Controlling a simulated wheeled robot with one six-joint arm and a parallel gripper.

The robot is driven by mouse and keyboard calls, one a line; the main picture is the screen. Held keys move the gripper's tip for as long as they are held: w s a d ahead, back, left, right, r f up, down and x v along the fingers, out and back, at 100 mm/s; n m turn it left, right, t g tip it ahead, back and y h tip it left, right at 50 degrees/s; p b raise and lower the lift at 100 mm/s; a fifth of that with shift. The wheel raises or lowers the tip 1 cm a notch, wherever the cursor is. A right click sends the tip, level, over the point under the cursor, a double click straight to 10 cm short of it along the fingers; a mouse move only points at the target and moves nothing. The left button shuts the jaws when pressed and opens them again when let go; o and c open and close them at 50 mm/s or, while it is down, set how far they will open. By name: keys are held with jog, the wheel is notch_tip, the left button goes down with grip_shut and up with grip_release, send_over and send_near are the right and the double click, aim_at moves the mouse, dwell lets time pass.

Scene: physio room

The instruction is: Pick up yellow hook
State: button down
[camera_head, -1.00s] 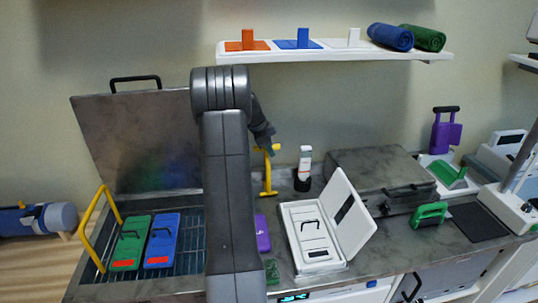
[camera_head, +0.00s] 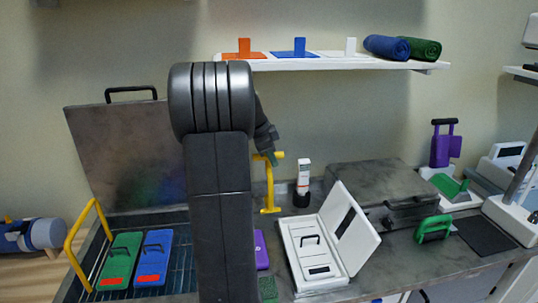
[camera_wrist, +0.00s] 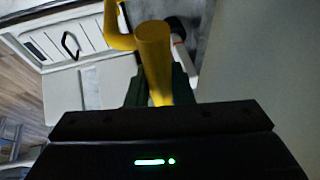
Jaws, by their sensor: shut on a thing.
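The yellow hook (camera_head: 269,190) is a thin upright post with a short arm near its top and a flat foot. It is at the back of the grey counter, left of a small white bottle. My gripper (camera_head: 264,152) is at its upper end, partly hidden by my arm in the head view. In the wrist view, the yellow hook (camera_wrist: 153,52) runs between the two dark green fingers of my gripper (camera_wrist: 158,88), which is shut on it. I cannot tell whether its foot touches the counter.
The white bottle (camera_head: 304,176) in a black holder stands close to the right. An open white case (camera_head: 299,231) lies in front. An open-lidded basin with green (camera_head: 119,262) and blue (camera_head: 155,258) packs is at left. A shelf (camera_head: 330,62) runs above.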

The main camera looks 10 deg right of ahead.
jog(key=s+b, duration=0.2)
jog(key=s, duration=0.9)
